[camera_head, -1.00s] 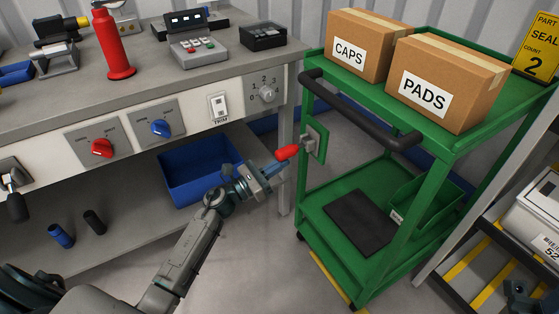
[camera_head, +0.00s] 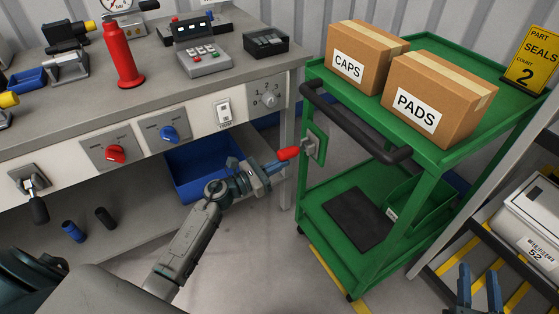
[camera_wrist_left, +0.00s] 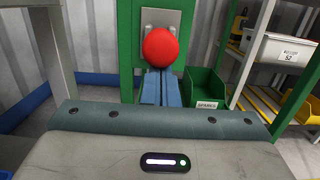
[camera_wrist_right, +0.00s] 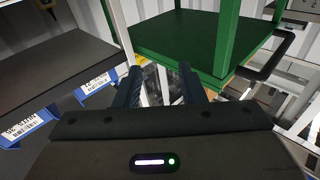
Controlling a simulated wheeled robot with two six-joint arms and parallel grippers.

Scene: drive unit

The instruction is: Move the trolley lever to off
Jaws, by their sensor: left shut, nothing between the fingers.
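The trolley lever is a red-tipped handle (camera_head: 289,153) sticking out to the left from a grey plate (camera_head: 309,147) on the green trolley (camera_head: 350,290). In the left wrist view the red knob (camera_wrist_left: 160,47) is seen end-on in front of its plate. My left gripper (camera_head: 277,167) is shut and empty, just below the red handle; its fingertips (camera_wrist_left: 160,82) show right under the knob. I cannot tell whether they touch it. No lever position marking is readable. My right gripper (camera_head: 479,285) is open and empty at the lower right, well away from the lever.
The workbench (camera_head: 120,88) on the left carries a red knob (camera_head: 116,153), a blue knob (camera_head: 169,133) and another lever (camera_head: 38,205). Boxes marked CAPS (camera_head: 360,60) and PADS (camera_head: 437,100) stand on the trolley. A shelf rack (camera_head: 530,265) is on the right. Floor between is free.

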